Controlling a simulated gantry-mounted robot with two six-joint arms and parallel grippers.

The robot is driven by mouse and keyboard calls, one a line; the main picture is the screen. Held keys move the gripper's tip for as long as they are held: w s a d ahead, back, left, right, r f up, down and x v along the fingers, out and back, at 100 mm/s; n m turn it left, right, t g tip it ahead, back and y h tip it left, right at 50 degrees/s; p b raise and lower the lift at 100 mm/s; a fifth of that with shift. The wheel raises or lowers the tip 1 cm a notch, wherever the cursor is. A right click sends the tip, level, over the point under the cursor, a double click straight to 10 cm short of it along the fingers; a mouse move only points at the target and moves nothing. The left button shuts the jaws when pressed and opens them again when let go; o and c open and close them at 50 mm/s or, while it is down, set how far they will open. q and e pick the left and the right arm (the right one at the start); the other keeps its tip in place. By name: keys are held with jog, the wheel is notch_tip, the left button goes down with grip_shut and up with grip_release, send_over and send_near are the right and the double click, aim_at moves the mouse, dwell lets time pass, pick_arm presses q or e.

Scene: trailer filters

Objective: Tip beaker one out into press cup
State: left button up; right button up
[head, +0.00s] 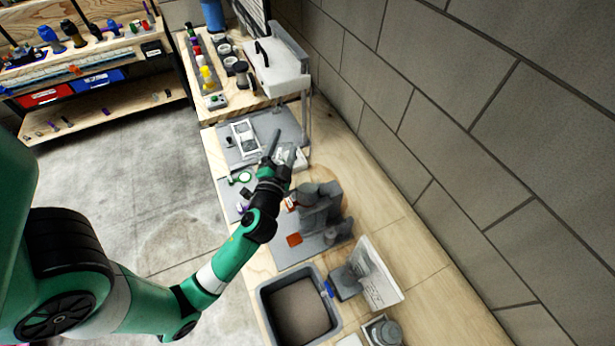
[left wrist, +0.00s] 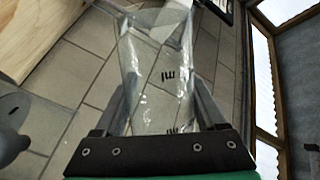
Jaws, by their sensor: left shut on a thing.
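My left gripper (head: 277,158) is shut on a clear beaker (head: 289,157) above the workbench. In the left wrist view the beaker (left wrist: 158,75) sits between the two fingers (left wrist: 163,105), with dark "ml" marks on its wall. I cannot tell its tilt or what is in it. A grey press-like device (head: 321,208) stands on the bench nearer than the gripper, to its right. I cannot make out the press cup for certain. My right gripper is not in view.
A grey bin (head: 262,302) stands at the near end of the bench, beside a tilted white panel (head: 382,280). A rack with coloured items (head: 207,75) and a white machine (head: 278,68) are at the far end. A block wall (head: 470,110) borders the bench's right.

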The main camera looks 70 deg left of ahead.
pick_arm(q)
jog(key=shift+f+n+h+b, duration=0.3)
jog(key=shift+f+n+b, duration=0.15)
jog(key=shift+n+b, duration=0.45)
jog(key=f+n, duration=0.1)
jog(key=s+a+f+n+h, duration=0.1)
jog(key=shift+f+n+p, duration=0.15)
jog(key=shift+n+p, duration=0.15)
jog(key=shift+s+a+r+n+h+p, duration=0.25)
jog(key=shift+r+n+h+p, duration=0.2)
jog(key=shift+p, duration=0.55)
jog(key=shift+a+f+n+h+p, duration=0.85)
jog(key=shift+f+n, duration=0.8)
jog(key=shift+f, duration=0.75)
jog(key=r+p, duration=0.5)
jog(key=shift+s+d, duration=0.15)
jog(key=shift+s, duration=0.2)
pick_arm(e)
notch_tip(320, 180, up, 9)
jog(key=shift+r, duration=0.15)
pick_arm(q)
jog(key=shift+f, duration=0.1)
